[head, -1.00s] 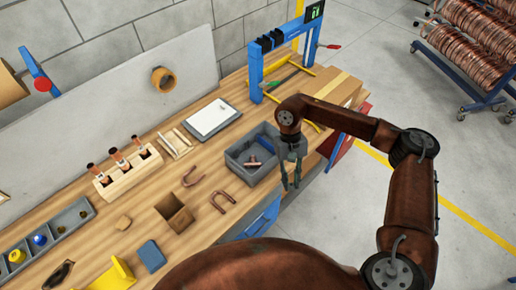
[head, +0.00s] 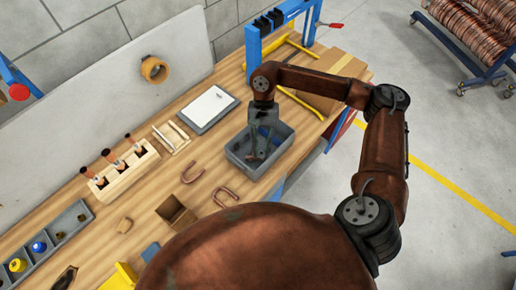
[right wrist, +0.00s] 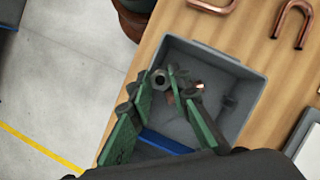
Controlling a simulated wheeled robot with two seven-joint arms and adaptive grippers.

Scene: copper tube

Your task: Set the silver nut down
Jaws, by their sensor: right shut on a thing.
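My right gripper (head: 260,152) reaches down over the grey bin (head: 236,172) on the wooden bench. In the right wrist view its green fingers (right wrist: 163,80) are closed around the small silver nut (right wrist: 159,77), which sits between the fingertips above the bin (right wrist: 256,84). The head view is too small to make out the nut. Copper-coloured pieces (right wrist: 198,87) lie in the bin, partly hidden by a finger. My left gripper is not in view.
Copper U-bends (head: 192,172) lie left of the bin. A tablet (head: 207,109) lies behind it. A blue frame (head: 254,50) and cardboard box (head: 340,66) stand farther right. An open cardboard box (head: 176,212) and wooden block rack (head: 122,173) are on the left.

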